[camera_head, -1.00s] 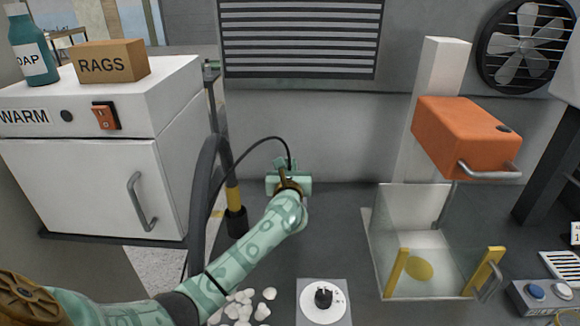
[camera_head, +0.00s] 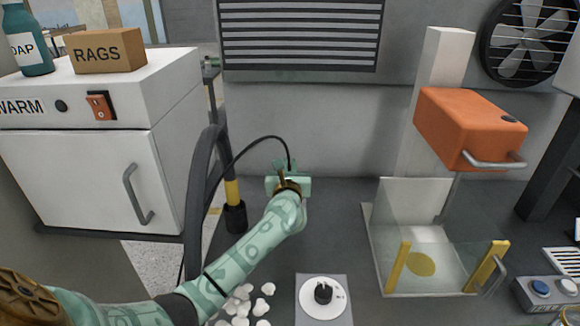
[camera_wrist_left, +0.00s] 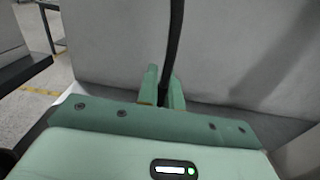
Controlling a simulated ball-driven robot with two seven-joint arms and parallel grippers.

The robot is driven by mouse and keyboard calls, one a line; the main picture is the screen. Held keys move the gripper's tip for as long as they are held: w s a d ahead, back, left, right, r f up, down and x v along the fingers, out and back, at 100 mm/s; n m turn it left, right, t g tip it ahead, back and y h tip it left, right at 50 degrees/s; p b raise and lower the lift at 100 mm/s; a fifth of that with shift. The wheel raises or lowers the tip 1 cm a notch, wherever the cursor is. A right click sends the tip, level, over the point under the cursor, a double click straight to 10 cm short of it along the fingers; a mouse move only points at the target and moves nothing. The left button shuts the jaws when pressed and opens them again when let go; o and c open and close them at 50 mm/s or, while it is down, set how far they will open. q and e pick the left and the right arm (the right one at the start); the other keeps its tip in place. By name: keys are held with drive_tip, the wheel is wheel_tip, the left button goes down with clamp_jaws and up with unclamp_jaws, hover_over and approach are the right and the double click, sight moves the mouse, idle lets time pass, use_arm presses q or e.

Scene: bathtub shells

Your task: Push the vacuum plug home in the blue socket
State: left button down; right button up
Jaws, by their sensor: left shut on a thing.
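My left gripper (camera_head: 286,168) reaches in low against the back wall, over the dark bench top. In the left wrist view its two green fingers (camera_wrist_left: 164,92) are close together with a black cord (camera_wrist_left: 175,45) rising between them. In the head view this thin cord (camera_head: 262,138) arcs from the black hose to the gripper. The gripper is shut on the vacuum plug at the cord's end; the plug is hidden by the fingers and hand. The blue socket does not show in either view. My right gripper is out of view.
A white warming cabinet (camera_head: 85,175) stands left, with a thick black hose (camera_head: 198,190) beside it. A clear-walled box (camera_head: 427,282) stands right, below an orange press head (camera_head: 465,125).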

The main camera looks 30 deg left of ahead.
use_arm(q)
drive_tip(key=shift+f, duration=0.45)
drive_tip(key=c, duration=1.5)
unclamp_jaws()
drive_tip(key=p+v, duration=0.2)
drive_tip(key=v, duration=1.4)
drive_tip(key=shift+s+p, duration=0.2)
drive_tip(key=shift+p, duration=0.15)
